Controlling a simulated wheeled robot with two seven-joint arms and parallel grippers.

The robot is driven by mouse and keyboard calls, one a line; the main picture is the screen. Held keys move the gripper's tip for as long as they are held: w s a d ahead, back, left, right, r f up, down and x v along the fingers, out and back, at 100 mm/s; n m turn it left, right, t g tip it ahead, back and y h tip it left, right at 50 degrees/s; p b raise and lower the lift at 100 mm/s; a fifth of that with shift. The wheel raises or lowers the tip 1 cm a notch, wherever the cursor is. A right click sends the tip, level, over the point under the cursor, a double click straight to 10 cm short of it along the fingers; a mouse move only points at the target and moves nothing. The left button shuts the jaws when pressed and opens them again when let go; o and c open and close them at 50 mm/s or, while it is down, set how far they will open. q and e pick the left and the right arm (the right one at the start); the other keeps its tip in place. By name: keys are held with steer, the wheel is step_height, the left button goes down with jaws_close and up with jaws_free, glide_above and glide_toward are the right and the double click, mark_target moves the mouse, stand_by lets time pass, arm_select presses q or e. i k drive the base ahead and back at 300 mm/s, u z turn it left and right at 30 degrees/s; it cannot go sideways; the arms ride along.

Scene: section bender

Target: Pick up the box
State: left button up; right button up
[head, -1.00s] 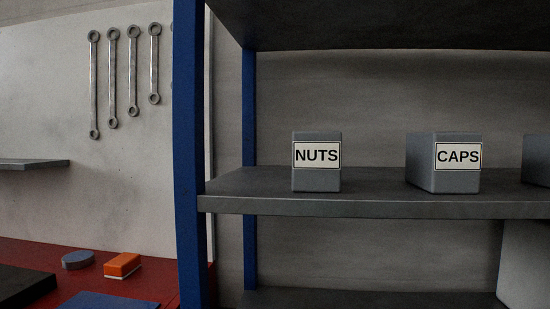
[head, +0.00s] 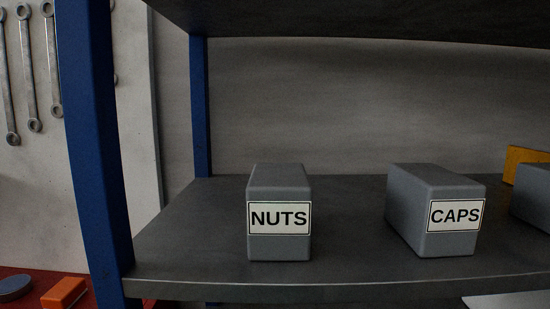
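A grey box labelled NUTS (head: 279,184) stands on the dark shelf (head: 190,265), left of the middle of the head view. A second grey box labelled CAPS (head: 408,206) stands to its right, turned slightly, with a clear gap between them. The task does not say which box is meant. Neither of my grippers shows in the head view.
A blue upright (head: 92,150) bounds the shelf on the left, and another blue post (head: 200,110) stands behind. An upper shelf (head: 350,18) hangs overhead. At the right edge are a yellow object (head: 522,160) and another grey box (head: 533,200), cut off.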

mark_target(280, 196)
steer(key=z, duration=2.15)
steer(key=k, duration=1.5)
steer(key=u, duration=2)
